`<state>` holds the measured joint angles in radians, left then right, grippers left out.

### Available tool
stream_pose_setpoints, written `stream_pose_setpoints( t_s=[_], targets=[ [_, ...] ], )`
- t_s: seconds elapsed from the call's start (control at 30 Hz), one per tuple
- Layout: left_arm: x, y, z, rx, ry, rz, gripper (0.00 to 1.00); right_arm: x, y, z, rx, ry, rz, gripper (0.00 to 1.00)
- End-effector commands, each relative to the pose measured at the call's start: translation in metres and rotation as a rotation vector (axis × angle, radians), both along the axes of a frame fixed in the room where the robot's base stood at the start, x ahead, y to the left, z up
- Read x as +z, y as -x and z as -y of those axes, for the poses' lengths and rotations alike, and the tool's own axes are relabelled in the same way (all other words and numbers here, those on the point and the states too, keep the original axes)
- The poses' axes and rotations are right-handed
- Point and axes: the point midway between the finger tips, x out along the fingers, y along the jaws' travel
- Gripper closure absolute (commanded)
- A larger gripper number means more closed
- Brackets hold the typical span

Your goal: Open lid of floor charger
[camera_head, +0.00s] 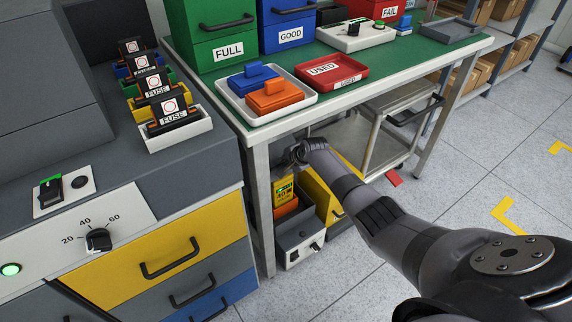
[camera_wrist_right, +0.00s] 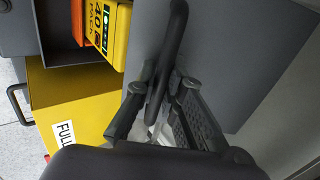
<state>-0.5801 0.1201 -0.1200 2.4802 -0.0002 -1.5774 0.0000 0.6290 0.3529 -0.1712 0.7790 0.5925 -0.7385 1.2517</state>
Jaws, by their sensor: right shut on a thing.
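The floor charger (camera_head: 300,247) is a grey box with a knob on its front, standing on the floor under the green table. A yellow pack (camera_head: 284,190) and an orange pack (camera_head: 287,209) show in its open top. In the right wrist view, the grey lid (camera_wrist_right: 235,55) is a large flat panel with a black bar handle (camera_wrist_right: 177,30), standing open beside the yellow pack (camera_wrist_right: 116,35). My right gripper (camera_wrist_right: 160,102) is shut on the handle. In the head view, the right gripper (camera_head: 297,155) is above the charger and hides most of the lid. My left gripper is out of view.
A yellow box (camera_head: 322,193) marked FULL stands right beside the charger. The table leg (camera_head: 262,205) is close on the left. A grey trolley (camera_head: 385,140) stands to the right under the table. The floor in front is clear.

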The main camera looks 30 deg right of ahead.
Motion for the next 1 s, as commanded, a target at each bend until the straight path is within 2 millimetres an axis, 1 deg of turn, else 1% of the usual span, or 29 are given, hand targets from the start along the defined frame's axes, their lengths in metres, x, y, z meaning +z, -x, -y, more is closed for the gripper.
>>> stream_pose_setpoints(
  t_s=[0.27,0.3,0.6,1.0],
  targets=[
    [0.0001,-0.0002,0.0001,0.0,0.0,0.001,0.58,0.0004,-0.0004,0.0004,0.0,0.001,0.001,1.0],
    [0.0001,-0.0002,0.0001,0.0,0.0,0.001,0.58,0.0003,-0.0003,0.0004,0.0,0.001,0.001,0.89],
    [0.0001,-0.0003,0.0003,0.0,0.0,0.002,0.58,-0.0001,0.0001,0.0004,-0.001,0.001,0.0,0.7],
    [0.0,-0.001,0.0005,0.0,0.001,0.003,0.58,0.0016,0.0026,0.0007,-0.001,-0.001,-0.001,0.7]
  ],
)
